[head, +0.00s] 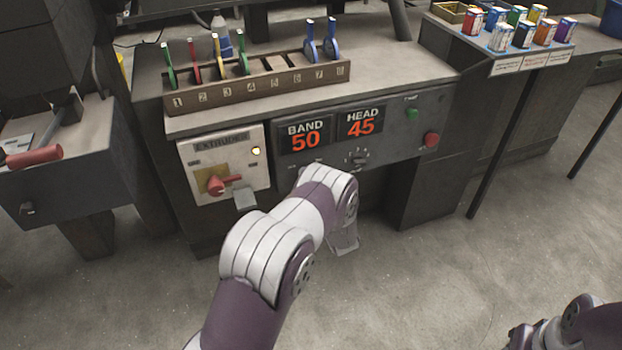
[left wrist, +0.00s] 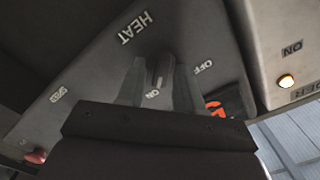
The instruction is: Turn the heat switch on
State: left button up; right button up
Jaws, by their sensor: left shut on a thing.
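The heat switch (left wrist: 161,70) is a small grey knob on the grey panel, below the HEAT label in the left wrist view. Its lower end lies close to the ON mark; OFF is to its right. My left gripper (left wrist: 158,84) has a finger on each side of the knob and is shut on it. In the head view, my own left arm hides the switch and this gripper. Part of my right arm's end (head: 540,334) shows at the bottom right corner; its fingers are not clear.
The panel carries BAND 50 (head: 305,136) and HEAD 45 (head: 360,122) displays, a dial (head: 357,157), a green button (head: 411,114) and a red button (head: 431,139). The extruder box (head: 203,150) with a red handle (head: 222,184) and lit lamp juts out at left.

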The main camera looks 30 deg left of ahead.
pick_arm(q)
jog(key=o, duration=0.7)
jog(key=shift+f, duration=0.1)
jog(key=p+v, duration=0.2)
jog(key=v, duration=1)
jog(key=shift+s+d, duration=0.25)
jog(key=shift+s, duration=0.05)
